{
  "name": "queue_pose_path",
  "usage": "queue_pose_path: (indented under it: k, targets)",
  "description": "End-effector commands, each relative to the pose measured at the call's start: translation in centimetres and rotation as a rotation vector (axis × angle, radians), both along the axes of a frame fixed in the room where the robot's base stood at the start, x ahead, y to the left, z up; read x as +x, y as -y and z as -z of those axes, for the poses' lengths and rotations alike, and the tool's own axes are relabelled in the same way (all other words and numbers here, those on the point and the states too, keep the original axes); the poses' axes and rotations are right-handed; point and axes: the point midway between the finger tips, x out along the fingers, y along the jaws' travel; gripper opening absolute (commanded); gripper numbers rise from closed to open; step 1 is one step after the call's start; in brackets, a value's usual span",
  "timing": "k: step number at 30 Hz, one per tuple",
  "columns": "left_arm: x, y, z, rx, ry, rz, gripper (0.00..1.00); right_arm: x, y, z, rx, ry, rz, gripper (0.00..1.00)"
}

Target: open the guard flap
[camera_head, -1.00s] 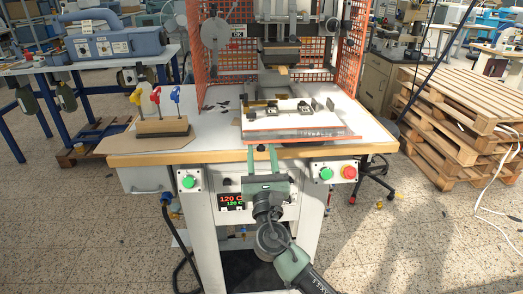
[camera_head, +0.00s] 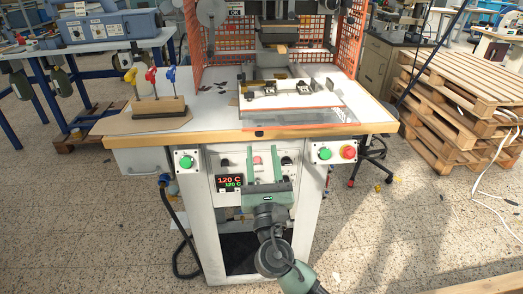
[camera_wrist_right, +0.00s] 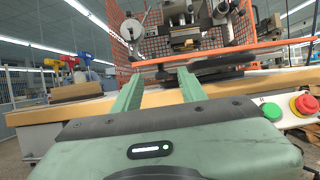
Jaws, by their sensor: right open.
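The guard flap (camera_head: 310,118) is a clear panel with an orange edge strip at the front of the stamping machine. In the head view it reaches over the table's front part, and a small black knob (camera_head: 259,134) shows at the table's front edge. In the right wrist view an orange strip (camera_wrist_right: 240,53) crosses in front of the machine. My right gripper (camera_head: 264,152) is open and empty, in front of and below the table edge. Its green fingers (camera_wrist_right: 158,76) point toward the machine. I cannot tell how far the flap is tilted. My left gripper is out of view.
Orange mesh guards (camera_head: 335,45) flank the press. A wooden block with coloured-handled tools (camera_head: 158,106) stands at left. Green buttons (camera_head: 186,162) and a red button (camera_head: 348,152) sit on the cabinet front. Stacked pallets (camera_head: 460,95) stand at right. The floor in front is clear.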

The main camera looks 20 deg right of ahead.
Motion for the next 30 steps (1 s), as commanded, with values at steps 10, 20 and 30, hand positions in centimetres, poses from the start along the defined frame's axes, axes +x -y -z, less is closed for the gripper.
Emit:
queue_pose_path:
  k: [10,20,30]
  targets:
    - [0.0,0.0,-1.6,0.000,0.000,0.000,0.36,-1.2,-0.6,1.6,0.030,-0.071,-0.003,0.00]
    - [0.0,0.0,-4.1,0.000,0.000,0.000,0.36,-4.4,-1.3,6.3,0.081,-0.237,0.002,0.00]
    - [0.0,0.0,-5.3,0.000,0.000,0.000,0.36,1.6,0.4,5.3,0.078,-0.233,0.003,0.00]
